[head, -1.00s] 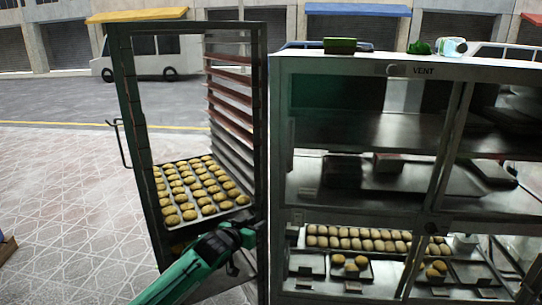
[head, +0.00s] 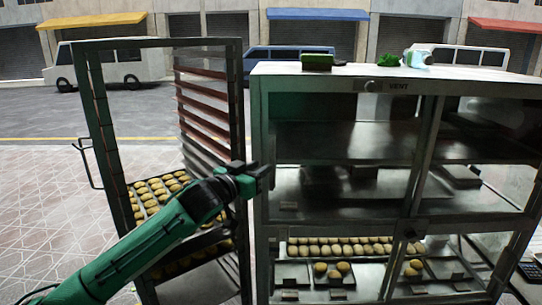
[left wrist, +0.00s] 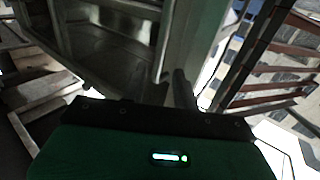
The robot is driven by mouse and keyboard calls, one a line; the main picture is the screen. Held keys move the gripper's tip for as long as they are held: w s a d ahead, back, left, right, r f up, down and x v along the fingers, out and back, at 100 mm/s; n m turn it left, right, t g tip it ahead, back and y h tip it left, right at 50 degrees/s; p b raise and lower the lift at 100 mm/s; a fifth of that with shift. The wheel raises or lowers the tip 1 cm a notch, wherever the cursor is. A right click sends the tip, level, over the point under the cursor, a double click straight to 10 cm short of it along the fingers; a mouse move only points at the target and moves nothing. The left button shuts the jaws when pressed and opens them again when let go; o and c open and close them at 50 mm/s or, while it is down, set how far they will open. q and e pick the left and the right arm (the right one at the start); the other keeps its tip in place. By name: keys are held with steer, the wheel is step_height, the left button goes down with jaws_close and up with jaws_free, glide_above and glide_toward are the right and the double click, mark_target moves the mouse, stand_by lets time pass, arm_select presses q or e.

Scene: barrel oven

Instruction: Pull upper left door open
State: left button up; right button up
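The oven's upper left door (head: 335,145) has a dark glass pane in a metal frame and appears shut. Shelves show behind the glass. My left gripper (head: 262,178) is by the oven's left front edge, at about the height of this door's lower part. I cannot tell whether it touches the frame. In the left wrist view, a dark finger (left wrist: 183,92) points up beside a pale metal edge. The spacing of the fingers is unclear. My right gripper is not in view.
A tall rack (head: 95,110) with trays of buns stands close on the left, partly behind my left arm. More buns (head: 335,248) lie in the lower oven compartment. A green box (head: 318,62) and a pale blue item (head: 417,58) are on the oven top.

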arm_select(q)
steer(key=p, duration=0.2)
glide_above(272, 185)
steer(key=shift+w, duration=0.35)
jaws_close()
